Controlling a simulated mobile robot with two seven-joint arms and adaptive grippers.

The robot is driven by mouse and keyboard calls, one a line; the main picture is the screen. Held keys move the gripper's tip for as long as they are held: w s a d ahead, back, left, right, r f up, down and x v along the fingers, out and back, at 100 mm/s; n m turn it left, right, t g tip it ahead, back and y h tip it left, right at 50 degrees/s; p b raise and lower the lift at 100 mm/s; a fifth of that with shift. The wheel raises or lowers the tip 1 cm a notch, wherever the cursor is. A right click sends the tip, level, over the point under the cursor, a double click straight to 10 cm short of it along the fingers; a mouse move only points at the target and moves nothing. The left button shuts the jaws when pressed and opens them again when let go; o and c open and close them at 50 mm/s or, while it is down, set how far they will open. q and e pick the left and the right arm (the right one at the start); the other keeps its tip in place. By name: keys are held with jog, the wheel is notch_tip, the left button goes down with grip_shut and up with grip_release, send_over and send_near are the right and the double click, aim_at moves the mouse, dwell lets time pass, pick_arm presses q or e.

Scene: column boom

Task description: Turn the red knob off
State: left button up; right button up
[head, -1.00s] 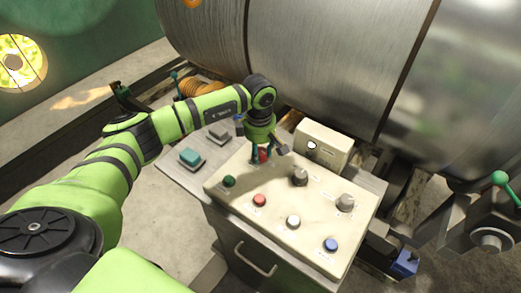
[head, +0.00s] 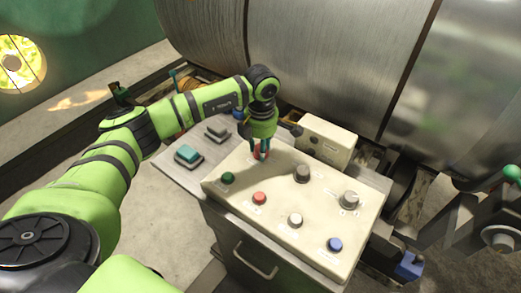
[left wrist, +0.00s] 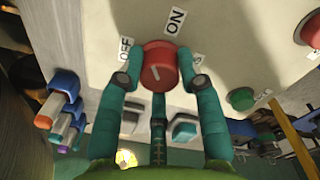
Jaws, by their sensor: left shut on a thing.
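The red knob (left wrist: 158,66) sits on the cream control panel (head: 262,215), near its far left edge. In the left wrist view an OFF label (left wrist: 126,48) and an ON label (left wrist: 176,20) stand beside it. A pale mark shows on the knob's face, but I cannot tell exactly which label it points to. My left gripper (left wrist: 160,78) has its teal fingers closed around the knob. In the head view the left gripper (head: 261,150) reaches down onto the knob and mostly hides it. My right gripper is not in view.
The panel also carries a green button (head: 228,178), a red button (head: 260,198), a white button (head: 295,220), a blue button (head: 335,244) and two grey dials (head: 302,172). A cream box (head: 327,142) stands behind it. A large metal drum (head: 320,60) fills the back.

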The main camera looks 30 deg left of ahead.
pick_arm(q)
jog(key=n+b, duration=0.2)
jog(key=n, duration=0.3)
jog(key=shift+d+f+n, duration=0.1)
jog(key=shift+n, duration=0.2)
jog(key=n+b, duration=0.1)
jog(key=n, duration=0.4)
jog(key=shift+n, duration=0.3)
jog(key=o, duration=1.2)
jog(key=shift+w, duration=0.1)
jog(key=shift+c, duration=0.2)
notch_tip(320, 180, up, 12)
jog(key=shift+d, duration=0.15)
